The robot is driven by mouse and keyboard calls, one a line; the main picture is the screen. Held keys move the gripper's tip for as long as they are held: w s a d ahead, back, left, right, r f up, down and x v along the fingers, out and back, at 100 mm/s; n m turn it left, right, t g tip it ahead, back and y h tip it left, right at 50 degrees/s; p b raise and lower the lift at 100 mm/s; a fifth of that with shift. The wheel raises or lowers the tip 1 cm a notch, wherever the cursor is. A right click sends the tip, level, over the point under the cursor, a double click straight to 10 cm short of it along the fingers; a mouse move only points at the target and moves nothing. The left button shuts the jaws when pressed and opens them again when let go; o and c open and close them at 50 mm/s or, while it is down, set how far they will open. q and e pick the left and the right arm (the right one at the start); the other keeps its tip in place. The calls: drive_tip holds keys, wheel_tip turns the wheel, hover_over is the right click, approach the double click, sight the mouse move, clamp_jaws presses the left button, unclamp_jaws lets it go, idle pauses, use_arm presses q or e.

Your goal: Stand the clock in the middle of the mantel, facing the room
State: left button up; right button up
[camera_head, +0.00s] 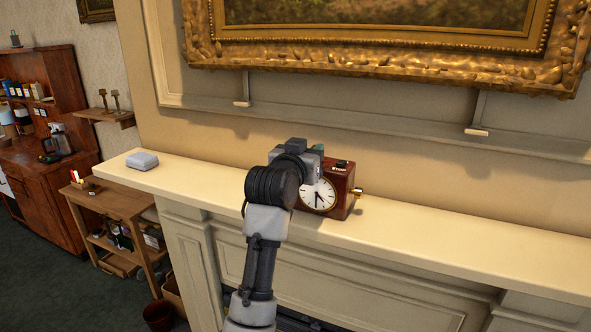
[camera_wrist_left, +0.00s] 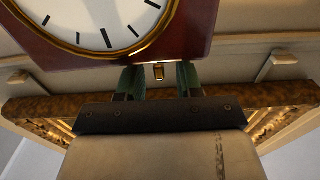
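The clock (camera_head: 329,183) has a red-brown wooden case, a white round face and a brass knob on its right side. It stands upright on the cream mantel (camera_head: 440,230) with its face turned out toward the room. My arm hides its left part. My left gripper (camera_head: 318,150) is at the clock's top, partly hidden behind its own wrist. In the left wrist view, the clock face (camera_wrist_left: 100,22) fills the upper left. The left gripper's two green fingers (camera_wrist_left: 159,80) are apart, with a small brass piece visible in the gap. My right gripper is not in view.
A small pale box (camera_head: 142,160) sits at the mantel's left end. A gilt-framed painting (camera_head: 380,58) hangs above, over a ledge with small brackets. The mantel right of the clock is clear. A wooden side table (camera_head: 110,200) and a cabinet stand at the left.

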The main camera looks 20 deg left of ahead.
use_arm(q)
drive_tip(key=s+b, duration=0.4)
drive_tip(key=s, duration=0.6)
drive_tip(key=shift+a, duration=0.15)
drive_tip(key=shift+w, duration=0.1)
